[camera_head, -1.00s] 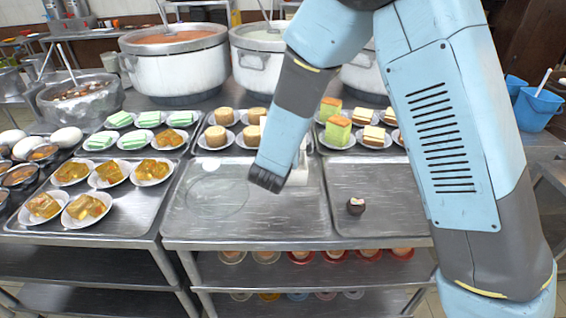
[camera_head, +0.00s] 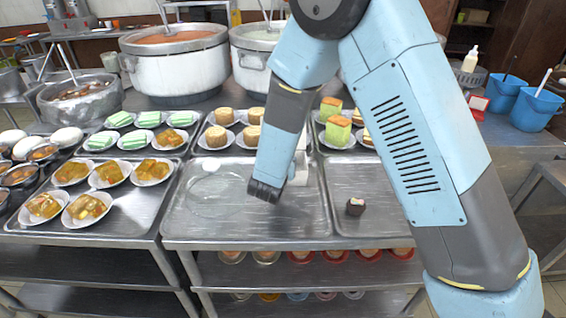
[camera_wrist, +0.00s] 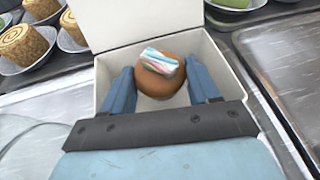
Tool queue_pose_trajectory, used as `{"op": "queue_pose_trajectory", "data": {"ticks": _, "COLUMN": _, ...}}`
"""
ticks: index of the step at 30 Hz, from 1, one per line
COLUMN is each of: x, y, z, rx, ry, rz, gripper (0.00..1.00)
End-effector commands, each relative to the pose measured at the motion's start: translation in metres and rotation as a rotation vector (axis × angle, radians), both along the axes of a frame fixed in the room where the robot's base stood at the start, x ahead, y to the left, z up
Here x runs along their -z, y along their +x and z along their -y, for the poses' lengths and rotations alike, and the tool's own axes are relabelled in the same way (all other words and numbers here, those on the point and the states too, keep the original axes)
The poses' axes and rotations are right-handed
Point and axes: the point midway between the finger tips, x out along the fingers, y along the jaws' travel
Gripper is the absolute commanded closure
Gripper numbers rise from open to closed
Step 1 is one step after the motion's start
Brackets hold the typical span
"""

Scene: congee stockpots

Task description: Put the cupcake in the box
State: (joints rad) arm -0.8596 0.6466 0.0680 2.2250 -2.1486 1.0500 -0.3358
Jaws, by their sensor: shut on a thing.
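The cupcake (camera_wrist: 157,82) is a round brown cake with a pastel striped piece on top. It sits between the two blue fingers of my gripper (camera_wrist: 162,84), which is shut on it. The white box (camera_wrist: 218,47) has its lid raised at the back, and the fingers and cupcake are within its open top. I cannot tell whether the cupcake touches the box floor. In the head view my gripper (camera_head: 264,191) points down over the middle tray, hiding the cupcake and most of the box (camera_head: 300,171).
A small dark round fruit (camera_head: 355,207) lies on the right tray. Plates of cakes (camera_head: 217,137) stand behind, and plates of amber jelly (camera_head: 85,208) on the left. Big stockpots (camera_head: 175,68) are at the back. A clear round lid-like disc (camera_head: 213,195) lies on the middle tray, left of my gripper.

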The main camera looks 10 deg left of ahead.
Motion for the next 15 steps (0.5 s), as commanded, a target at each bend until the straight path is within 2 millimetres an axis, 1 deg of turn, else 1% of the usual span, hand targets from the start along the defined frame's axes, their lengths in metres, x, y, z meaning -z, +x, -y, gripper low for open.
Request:
{"op": "queue_pose_trajectory", "data": {"ticks": 14, "x": 0.012, "y": -0.001, "z": 0.000, "rx": -0.001, "ry": -0.002, "rz": -0.004, "gripper": 0.69}}
{"op": "queue_pose_trajectory", "data": {"ticks": 15, "x": 0.012, "y": -0.001, "z": 0.000, "rx": -0.001, "ry": -0.002, "rz": -0.006, "gripper": 0.39}}
